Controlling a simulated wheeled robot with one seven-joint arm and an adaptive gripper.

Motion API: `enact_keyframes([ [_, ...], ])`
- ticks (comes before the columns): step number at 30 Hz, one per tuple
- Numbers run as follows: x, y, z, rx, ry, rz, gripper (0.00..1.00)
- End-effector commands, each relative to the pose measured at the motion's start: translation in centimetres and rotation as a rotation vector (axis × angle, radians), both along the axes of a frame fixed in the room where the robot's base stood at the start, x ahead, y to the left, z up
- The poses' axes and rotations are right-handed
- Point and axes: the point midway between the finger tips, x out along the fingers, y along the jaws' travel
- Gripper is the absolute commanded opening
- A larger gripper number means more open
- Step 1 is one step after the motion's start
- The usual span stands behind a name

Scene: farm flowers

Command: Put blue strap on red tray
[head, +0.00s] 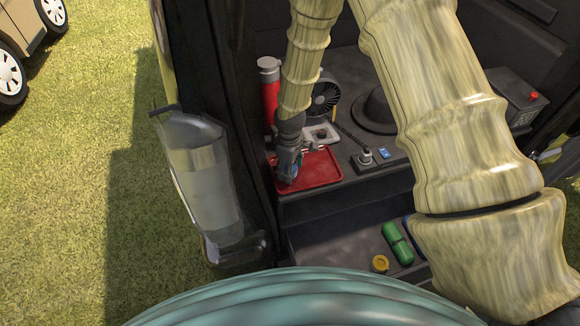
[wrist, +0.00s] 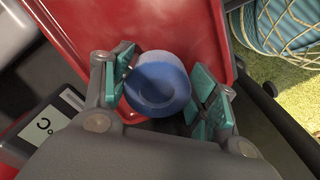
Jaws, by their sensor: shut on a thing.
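The blue strap (wrist: 158,85) is a round roll between the teal finger pads of my gripper (wrist: 165,92) in the wrist view. My gripper is shut on it. The red tray (head: 322,170) lies flat on the dark surface in the head view. My gripper (head: 289,165) is over the tray's left part there, pointing down, and only a bit of blue shows at its tips. The red tray also fills the upper middle of the wrist view (wrist: 100,25), behind the strap. I cannot tell whether the strap touches the tray.
A red cylinder (head: 269,95), a black fan (head: 324,97) and a black hat (head: 378,108) stand behind the tray. A small blue item (head: 384,153) sits right of it. A green bottle (head: 397,243) and a yellow roll (head: 380,263) lie on the lower level. A door edge is close on the left.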

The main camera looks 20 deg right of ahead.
Motion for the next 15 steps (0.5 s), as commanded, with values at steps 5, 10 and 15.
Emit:
enact_keyframes([
  [5,0.04,0.02,0.03,-0.001,-0.001,0.000,0.29],
  [10,0.03,0.02,-0.26,0.000,0.000,0.000,0.62],
  [15,0.02,0.01,-0.23,0.000,0.000,0.000,0.80],
])
